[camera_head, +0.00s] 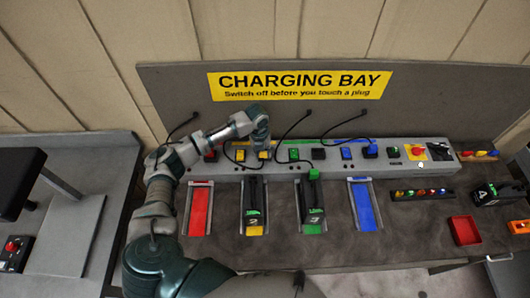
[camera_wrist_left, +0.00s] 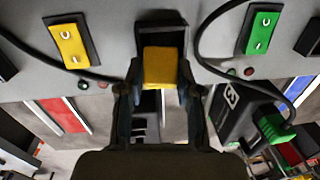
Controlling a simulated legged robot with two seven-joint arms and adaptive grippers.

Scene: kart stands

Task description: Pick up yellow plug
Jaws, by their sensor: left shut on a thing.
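The yellow plug (camera_wrist_left: 160,68) is between the fingers of my left gripper (camera_wrist_left: 158,90) in the left wrist view. The gripper is shut on it, in front of a black socket in the grey charger panel. I cannot tell whether the plug is still seated. In the head view the left gripper (camera_head: 262,145) reaches down to the panel, and a little yellow of the plug (camera_head: 265,155) shows beneath it. A yellow switch (camera_wrist_left: 72,36) sits left of the plug, apart from the gripper. My right gripper is not in view.
A green switch (camera_wrist_left: 262,30) and a looping black cable are to the right of the plug. Batteries 2 (camera_head: 254,198) and 3 (camera_head: 312,200) stand in bays below the panel. The red bay (camera_head: 199,208) and blue bay (camera_head: 363,208) are empty.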

